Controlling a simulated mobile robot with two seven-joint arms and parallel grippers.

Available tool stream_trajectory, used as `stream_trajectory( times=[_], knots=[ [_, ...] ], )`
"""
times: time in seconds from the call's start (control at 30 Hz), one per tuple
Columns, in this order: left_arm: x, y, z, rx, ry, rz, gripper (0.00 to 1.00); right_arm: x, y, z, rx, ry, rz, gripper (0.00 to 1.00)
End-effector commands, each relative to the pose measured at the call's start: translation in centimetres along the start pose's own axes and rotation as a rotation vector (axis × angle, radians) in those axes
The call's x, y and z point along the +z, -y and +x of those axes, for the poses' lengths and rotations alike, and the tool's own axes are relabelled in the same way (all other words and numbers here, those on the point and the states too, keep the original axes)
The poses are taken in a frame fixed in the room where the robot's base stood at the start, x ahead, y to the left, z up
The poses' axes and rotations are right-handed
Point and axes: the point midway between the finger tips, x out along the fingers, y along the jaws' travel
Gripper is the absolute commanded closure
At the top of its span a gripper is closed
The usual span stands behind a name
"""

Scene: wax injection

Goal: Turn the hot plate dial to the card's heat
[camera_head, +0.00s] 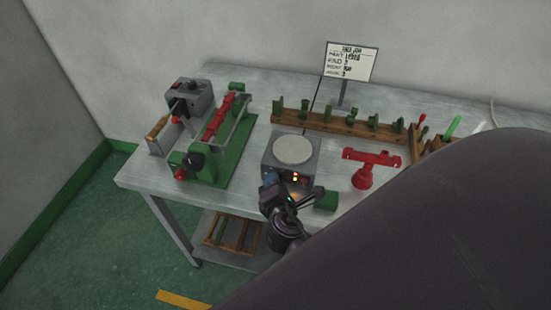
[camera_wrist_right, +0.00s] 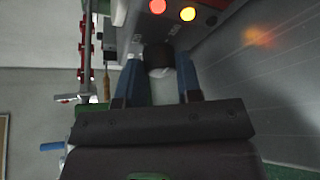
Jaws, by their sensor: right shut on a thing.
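The hot plate (camera_head: 312,160) is a grey box with a round pale top, near the table's front edge. My right gripper (camera_head: 268,184) is at its front face. In the right wrist view, the blue fingers of this gripper (camera_wrist_right: 158,66) are shut on the black dial (camera_wrist_right: 157,52), one on each side. The dial's pointer and scale cannot be made out. A red and a yellow light (camera_wrist_right: 187,13) glow on the panel beside it. The white card (camera_head: 350,62) stands on a post at the back; its small print is not clearly readable. My left gripper is out of view.
A green-based rig with red parts (camera_head: 215,135) and a grey box machine (camera_head: 190,97) stand left. A wooden rack (camera_head: 330,122) of green pieces runs behind the hot plate. A red stand (camera_head: 364,176) and a green block (camera_head: 327,200) sit to the right.

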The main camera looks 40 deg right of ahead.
Motion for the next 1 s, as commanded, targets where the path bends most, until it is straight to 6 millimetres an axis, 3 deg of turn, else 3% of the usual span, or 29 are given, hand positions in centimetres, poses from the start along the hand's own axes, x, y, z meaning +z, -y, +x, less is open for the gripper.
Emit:
stream_trajectory(
  times=[0.43,0.47,0.6,1.0],
  knots=[
    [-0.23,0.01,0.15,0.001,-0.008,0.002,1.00,0.06,0.00,0.01,0.004,0.001,0.013,0.91],
    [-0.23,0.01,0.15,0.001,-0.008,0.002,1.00,0.06,0.00,0.01,0.004,0.001,0.013,0.66],
    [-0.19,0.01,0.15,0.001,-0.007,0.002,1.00,0.05,0.00,0.01,0.004,0.000,0.012,0.45],
    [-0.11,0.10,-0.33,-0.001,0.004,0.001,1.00,0.05,-0.15,-0.04,-0.012,0.001,-0.021,0.42]
  ],
)
